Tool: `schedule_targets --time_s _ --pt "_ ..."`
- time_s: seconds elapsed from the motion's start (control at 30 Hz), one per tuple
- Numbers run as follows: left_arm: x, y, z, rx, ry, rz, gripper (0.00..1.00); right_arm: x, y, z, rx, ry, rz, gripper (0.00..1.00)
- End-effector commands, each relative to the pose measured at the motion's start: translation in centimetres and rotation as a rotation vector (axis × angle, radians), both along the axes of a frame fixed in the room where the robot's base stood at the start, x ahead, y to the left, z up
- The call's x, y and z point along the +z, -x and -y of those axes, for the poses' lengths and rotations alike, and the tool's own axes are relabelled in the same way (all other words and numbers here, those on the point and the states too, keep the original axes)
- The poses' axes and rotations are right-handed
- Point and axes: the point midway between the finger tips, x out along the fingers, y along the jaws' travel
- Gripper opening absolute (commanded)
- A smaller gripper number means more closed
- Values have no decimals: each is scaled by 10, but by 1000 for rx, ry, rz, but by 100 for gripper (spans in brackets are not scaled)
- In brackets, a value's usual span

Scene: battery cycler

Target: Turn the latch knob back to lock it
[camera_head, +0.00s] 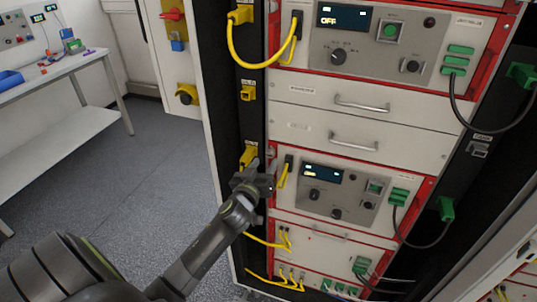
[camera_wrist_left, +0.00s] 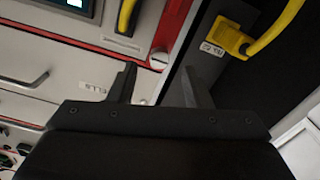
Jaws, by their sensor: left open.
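In the left wrist view a small round pale metal knob (camera_wrist_left: 158,60), apparently the latch knob, sits at the edge of the panel, beside the red frame. My left gripper (camera_wrist_left: 158,74) is open, with one dark finger on each side of the knob's line. The knob appears just beyond the fingertips, and I cannot tell whether they touch it. In the head view my left gripper (camera_head: 258,174) is at the left edge of the lower cycler unit (camera_head: 340,195). It hides the knob there. My right gripper is not in view.
A yellow plug (camera_head: 249,156) and yellow cable (camera_head: 284,174) lie close to the gripper; a yellow plug (camera_wrist_left: 232,38) also shows in the wrist view. Drawers with handles (camera_head: 353,142) are above the lower unit. A workbench (camera_head: 60,68) stands left, with open floor before it.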

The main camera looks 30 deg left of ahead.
Motion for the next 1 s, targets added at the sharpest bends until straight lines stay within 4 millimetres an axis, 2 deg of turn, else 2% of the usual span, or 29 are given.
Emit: schedule_targets --time_s 0.1,0.3,0.7,0.77,1.0 --pt "2 -18 -4 0 0 0 45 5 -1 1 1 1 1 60" --pt "0 -36 -9 1 1 0 45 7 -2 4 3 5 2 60" --pt "0 -42 -10 0 0 0 45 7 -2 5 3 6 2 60" --pt "0 -42 -10 0 0 0 40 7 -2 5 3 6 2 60" --pt "0 -42 -10 0 0 0 8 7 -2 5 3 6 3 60"
